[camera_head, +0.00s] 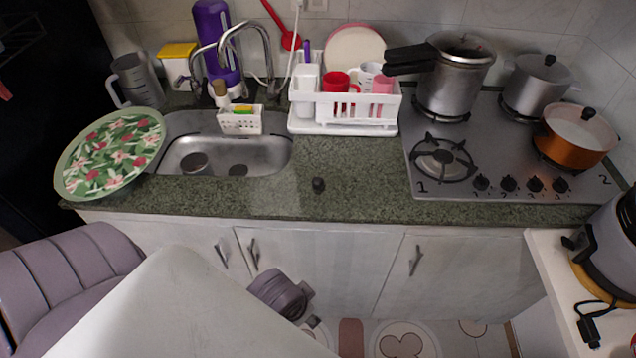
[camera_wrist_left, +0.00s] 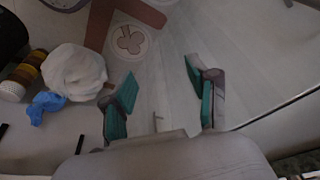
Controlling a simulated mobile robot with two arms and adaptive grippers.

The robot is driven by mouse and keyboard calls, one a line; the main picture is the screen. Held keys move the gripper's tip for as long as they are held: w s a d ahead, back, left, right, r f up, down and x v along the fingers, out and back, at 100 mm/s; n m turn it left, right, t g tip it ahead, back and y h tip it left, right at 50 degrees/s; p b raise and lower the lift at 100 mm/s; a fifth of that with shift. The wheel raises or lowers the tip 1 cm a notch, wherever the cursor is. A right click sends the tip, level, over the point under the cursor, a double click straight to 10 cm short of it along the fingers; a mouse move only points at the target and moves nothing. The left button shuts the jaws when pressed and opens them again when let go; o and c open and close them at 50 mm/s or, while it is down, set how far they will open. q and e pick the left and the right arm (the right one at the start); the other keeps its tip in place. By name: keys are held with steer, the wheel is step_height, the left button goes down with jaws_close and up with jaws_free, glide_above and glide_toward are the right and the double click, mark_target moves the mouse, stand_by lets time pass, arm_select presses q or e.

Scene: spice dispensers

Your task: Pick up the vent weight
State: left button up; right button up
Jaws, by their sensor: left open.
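A small dark piece that looks like the vent weight (camera_head: 318,185) stands alone on the green stone counter (camera_head: 360,175), near its front edge, between the sink and the stove. A steel pressure cooker (camera_head: 455,80) with a black handle stands at the back left of the stove. My left gripper shows in the left wrist view (camera_wrist_left: 163,92), open and empty, with teal pads apart. It points down toward the floor and cabinet fronts, clear of the counter. In the head view my left arm is low in front of the cabinets. The vent weight is not in the wrist view.
The counter around the small piece is clear. A sink (camera_head: 225,155) and a floral tray (camera_head: 108,155) lie left, a white dish rack (camera_head: 345,125) behind. A steel pot (camera_head: 538,85) and an orange pan (camera_head: 575,135) stand on the stove (camera_head: 500,180). Cabinet handles (camera_head: 416,260) protrude below.

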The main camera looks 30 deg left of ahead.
arm_select(q)
steer(key=w+d+r+m+h, duration=0.1)
steer(key=w+d+r+m, duration=0.3)
steer(key=w+r+m, duration=0.7)
steer(key=m+g+y, duration=0.1)
steer(key=m+g, duration=0.2)
glide_toward(318, 179)
step_height(318, 179, down, 6)
steer(key=shift+w+d+p, duration=0.15)
steer(key=shift+p, duration=0.65)
step_height(318, 179, down, 4)
steer(key=shift+f+p, duration=0.1)
steer(key=shift+p, duration=0.8)
steer(key=shift+f, duration=0.55)
jaws_close()
arm_select(e)
steer(key=r, duration=0.3)
steer(key=shift+d+r, duration=0.25)
steer(key=shift+d, duration=0.1)
